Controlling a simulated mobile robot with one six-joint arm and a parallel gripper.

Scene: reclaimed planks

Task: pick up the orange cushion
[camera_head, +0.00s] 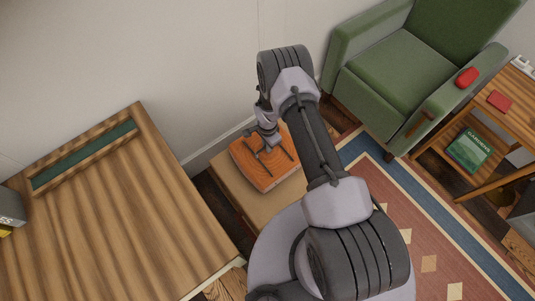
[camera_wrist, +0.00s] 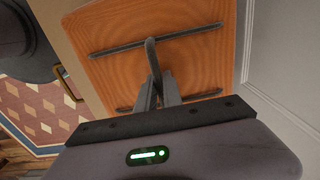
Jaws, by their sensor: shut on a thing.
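The orange cushion (camera_head: 262,174) is a flat square with dark strips across it, over a tan box-like surface (camera_head: 238,189) in the head view. I cannot tell whether it rests on that surface or hangs just above it. The cushion fills the upper middle of the wrist view (camera_wrist: 205,62), with two long dark bars and a dark upright piece between them. My gripper (camera_head: 266,141) is above the cushion, its fingers (camera_wrist: 156,88) close together and shut on it at its middle. The exact grip point is partly hidden by the fingers.
A wooden table (camera_head: 120,215) with a green inset stands at left. A green armchair (camera_head: 400,75) holds a red object (camera_head: 467,77) on its arm. A wooden side table (camera_head: 515,105) stands at right. A patterned rug (camera_head: 430,235) covers the floor. The wall is close behind.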

